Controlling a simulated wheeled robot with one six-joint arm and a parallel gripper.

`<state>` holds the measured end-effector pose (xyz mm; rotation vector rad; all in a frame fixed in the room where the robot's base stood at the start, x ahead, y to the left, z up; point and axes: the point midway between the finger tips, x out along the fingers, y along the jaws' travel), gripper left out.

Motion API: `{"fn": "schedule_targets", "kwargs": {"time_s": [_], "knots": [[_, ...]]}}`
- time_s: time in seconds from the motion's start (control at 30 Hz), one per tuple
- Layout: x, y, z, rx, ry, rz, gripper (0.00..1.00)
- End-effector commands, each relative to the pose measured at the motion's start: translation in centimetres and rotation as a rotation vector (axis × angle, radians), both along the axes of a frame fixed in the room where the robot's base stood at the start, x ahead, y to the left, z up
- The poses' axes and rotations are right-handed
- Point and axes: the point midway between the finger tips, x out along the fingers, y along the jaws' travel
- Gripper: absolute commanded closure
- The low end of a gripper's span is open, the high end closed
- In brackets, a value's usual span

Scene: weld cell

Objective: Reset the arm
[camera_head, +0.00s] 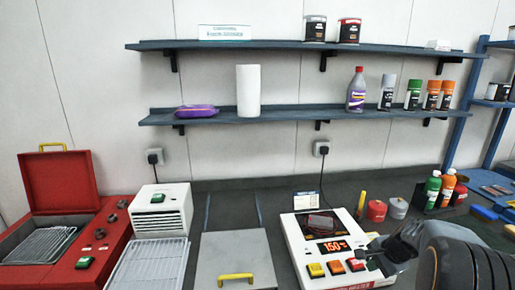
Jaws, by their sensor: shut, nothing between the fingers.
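My arm reaches in from the lower right corner. My gripper (380,256) is shut and empty, in front of the right edge of the white machine (300,262). The machine has a red lit display reading about 150 and yellow, orange and red buttons on its front. I cannot tell whether the gripper touches it. The lower part of my arm is cut off by the picture edge.
A red case (57,185) with racks is open at the left, beside a white vented unit (162,212). A grey lidded box (233,255) has a yellow handle. Red and grey canisters (376,210) and bottles (432,190) stand behind the gripper. Wall shelves (235,115) hold cans and bottles.

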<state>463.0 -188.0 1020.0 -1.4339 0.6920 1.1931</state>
Motion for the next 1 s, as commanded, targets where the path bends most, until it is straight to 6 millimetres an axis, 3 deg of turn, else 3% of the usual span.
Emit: {"fn": "schedule_targets", "kwargs": {"time_s": [0.03,0.3,0.5,0.7,1.0], "knots": [[-1.4,2.1,0.8,-0.055,0.009,0.13,1.0],[-10.2,11.2,4.2,-0.361,0.029,0.813,1.0],[-14.6,15.2,5.9,-0.529,-0.023,1.078,1.0],[-15.9,17.7,7.8,-0.605,-0.122,1.157,1.0],[-15.9,18.6,8.6,-0.621,-0.163,1.188,1.0]]}}
